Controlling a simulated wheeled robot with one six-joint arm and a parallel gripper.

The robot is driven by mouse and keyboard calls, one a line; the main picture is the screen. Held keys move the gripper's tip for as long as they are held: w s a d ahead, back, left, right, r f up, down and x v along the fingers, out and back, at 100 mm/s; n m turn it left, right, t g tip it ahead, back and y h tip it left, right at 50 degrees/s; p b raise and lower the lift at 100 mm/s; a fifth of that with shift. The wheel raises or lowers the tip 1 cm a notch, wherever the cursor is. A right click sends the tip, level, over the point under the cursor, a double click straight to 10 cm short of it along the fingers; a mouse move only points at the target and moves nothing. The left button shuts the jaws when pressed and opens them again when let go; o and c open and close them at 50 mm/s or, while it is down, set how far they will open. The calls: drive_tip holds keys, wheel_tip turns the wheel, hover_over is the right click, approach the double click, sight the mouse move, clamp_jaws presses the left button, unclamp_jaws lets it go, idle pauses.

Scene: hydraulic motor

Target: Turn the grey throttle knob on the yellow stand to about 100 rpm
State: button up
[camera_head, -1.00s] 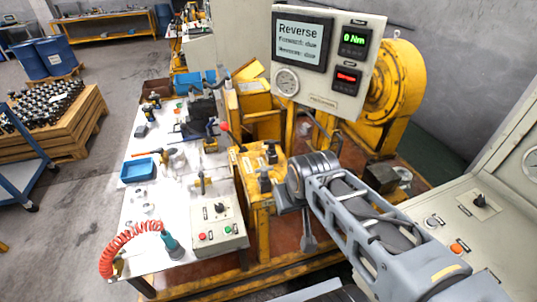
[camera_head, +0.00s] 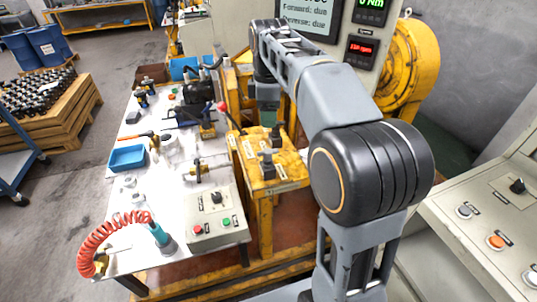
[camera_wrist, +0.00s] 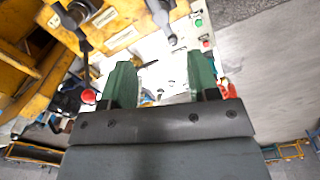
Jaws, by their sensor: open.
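The yellow stand (camera_head: 285,172) is left of my arm in the head view, with dark lever-like controls on top. One dark control (camera_head: 267,166) stands at its front and another (camera_head: 276,136) behind it. I cannot tell which is the grey throttle knob. In the wrist view, part of yellow metalwork (camera_wrist: 118,38) and a dark-grey knob on a stem (camera_wrist: 76,14) show at upper left. My gripper (camera_wrist: 160,62) has two green fingers wide apart with nothing between them. In the head view it is mostly hidden behind my arm, above and behind the stand.
A red readout (camera_head: 361,48) is lit, its figure too small to read surely. A red-ended lever (camera_head: 221,107) stands beside the stand. A control box (camera_head: 216,222) and blue tray (camera_head: 127,158) are on the white table (camera_head: 190,188). A grey console (camera_head: 450,215) is at right.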

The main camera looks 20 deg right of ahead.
sight(269, 150)
wheel_tip(269, 150, down, 13)
drive_tip(key=shift+r+b, duration=0.15)
drive_tip(key=shift+b, duration=0.7)
drive_tip(key=shift+c, duration=0.4)
drive_tip(key=c, duration=0.9)
drive_tip(key=shift+o, duration=0.2)
drive_tip(key=shift+r+m+p, duration=0.15)
drive_tip(key=shift+m+p, duration=0.15)
drive_tip(key=shift+p, duration=0.1)
drive_tip(key=o, duration=0.9)
drive_tip(key=shift+o, duration=0.2)
wheel_tip(269, 150, up, 14)
drive_tip(key=p, duration=0.1)
drive_tip(key=shift+f+p, duration=0.25)
drive_tip(key=shift+p, duration=0.15)
